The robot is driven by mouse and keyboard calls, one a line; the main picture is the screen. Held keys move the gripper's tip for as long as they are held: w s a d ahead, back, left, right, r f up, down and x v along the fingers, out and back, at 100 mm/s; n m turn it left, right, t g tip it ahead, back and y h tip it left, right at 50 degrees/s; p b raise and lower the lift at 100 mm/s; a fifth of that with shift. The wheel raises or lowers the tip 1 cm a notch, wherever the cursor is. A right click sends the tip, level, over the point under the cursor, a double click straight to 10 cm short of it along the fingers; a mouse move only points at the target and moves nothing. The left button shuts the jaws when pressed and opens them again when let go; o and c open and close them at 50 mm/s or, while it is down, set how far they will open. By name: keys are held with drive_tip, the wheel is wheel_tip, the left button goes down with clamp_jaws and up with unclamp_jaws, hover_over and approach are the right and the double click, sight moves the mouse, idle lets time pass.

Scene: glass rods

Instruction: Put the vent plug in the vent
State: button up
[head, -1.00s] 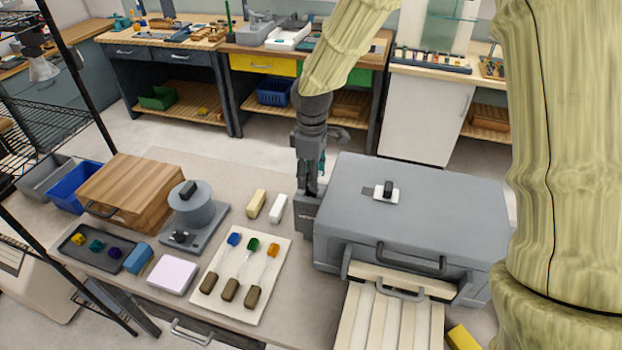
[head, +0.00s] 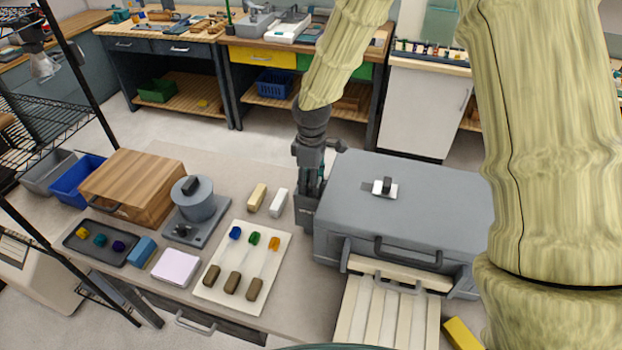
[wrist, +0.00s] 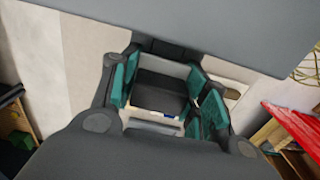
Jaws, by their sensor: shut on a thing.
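The grey kiln (head: 420,222) stands right of my gripper. On its lid lies a small white plate with a black knob (head: 385,188), which looks like the vent plug. A dark patch (head: 367,187) just left of it looks like the vent. My gripper (head: 311,190) points down at a small grey box (head: 305,212) by the kiln's left side. In the wrist view the teal-padded fingers (wrist: 168,88) are shut on a dark grey block (wrist: 160,92). I cannot tell whether this block is part of the box. The fingertips are partly hidden in the head view.
A cream board (head: 245,290) with several coloured glass pieces, a grey pot (head: 193,200), a wooden box (head: 130,185) and a dark tray (head: 95,244) crowd the bench to the left. Pale slats (head: 385,310) lie before the kiln. My arm blocks the right side.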

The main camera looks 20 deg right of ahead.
drive_tip(key=shift+s+f, duration=0.25)
drive_tip(key=shift+f, duration=0.15)
drive_tip(key=o, duration=0.8)
drive_tip(key=shift+f, duration=0.1)
drive_tip(key=shift+o, duration=1.1)
drive_tip(key=shift+w+f, duration=0.1)
drive_tip(key=shift+w, duration=0.1)
drive_tip(key=shift+w+r, duration=0.1)
drive_tip(key=shift+r, duration=0.75)
drive_tip(key=shift+r+b, duration=2.4)
drive_tip(key=shift+r, duration=3.55)
